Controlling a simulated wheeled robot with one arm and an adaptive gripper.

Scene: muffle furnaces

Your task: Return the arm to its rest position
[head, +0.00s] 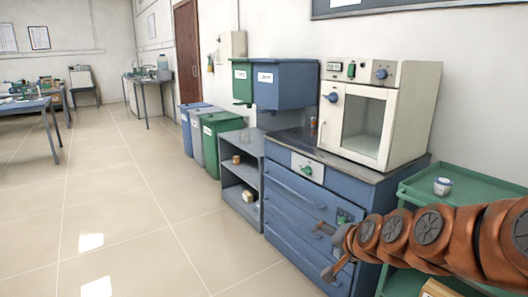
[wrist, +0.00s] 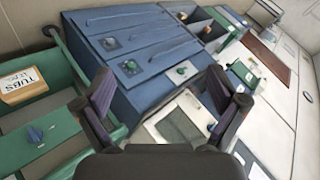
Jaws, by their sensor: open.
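My orange-brown arm (head: 430,238) reaches in from the right edge of the head view, stretched out to the left. My gripper (head: 326,252) is at its end, in front of the blue drawer cabinet (head: 300,195). In the wrist view my gripper (wrist: 160,75) has its two dark fingers spread wide apart, with nothing between them. The blue cabinet (wrist: 125,45) lies ahead of the fingers in that tilted view. The white furnace (head: 405,110) stands on the cabinet with its windowed door shut. It also shows in the wrist view (wrist: 160,133), partly hidden by my gripper.
A green cart (head: 480,180) with a small jar (head: 442,186) stands at the right, partly behind my arm. A grey shelf (head: 240,165), floor bins (head: 217,135) and wall bins (head: 287,82) are left of the furnace. The tiled floor (head: 130,200) at the left is clear.

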